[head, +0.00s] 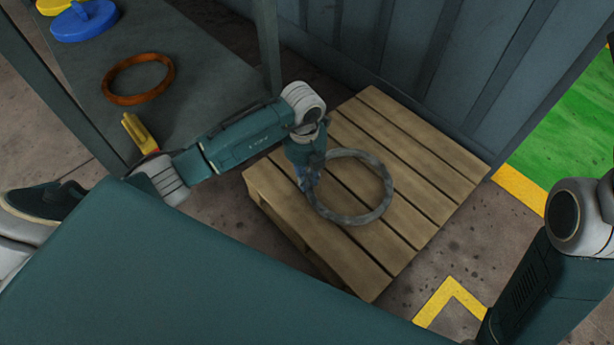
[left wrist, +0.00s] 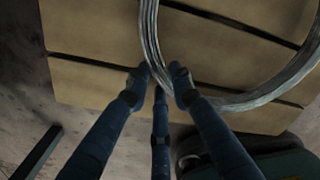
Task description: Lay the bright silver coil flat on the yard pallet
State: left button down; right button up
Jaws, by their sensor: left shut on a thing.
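The silver coil (head: 388,193) is a grey ring of wire over the wooden yard pallet (head: 433,152) in the head view. My left gripper (head: 309,184) is shut on the coil's left side. The left wrist view shows the fingers (left wrist: 158,82) closing around the coil (left wrist: 154,40), with the pallet's slats (left wrist: 95,80) beneath. The coil looks roughly level, on or just above the slats; I cannot tell whether it touches them. My right gripper is out of view; only part of my right arm shows at the lower right.
A dark bench (head: 200,75) at the upper left holds a rust-brown coil (head: 107,98), a blue disc (head: 83,24), a yellow disc (head: 50,6) and a yellow object (head: 140,133). A grey ribbed wall (head: 400,50) stands behind the pallet. A green floor area (head: 575,130) lies to the right.

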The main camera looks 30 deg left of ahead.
pick_arm(q)
jog(key=shift+w+f+b, duration=0.1)
jog(key=shift+f+b, duration=0.4)
jog(key=shift+f, duration=0.5)
dwell(0.5)
jog(key=c, duration=1.5)
grip_release()
jog(key=shift+o, duration=0.3)
jog(key=shift+f, duration=0.2)
notch_tip(320, 180, up, 12)
jog(key=shift+a+r, duration=0.15)
jog(key=shift+a, duration=0.05)
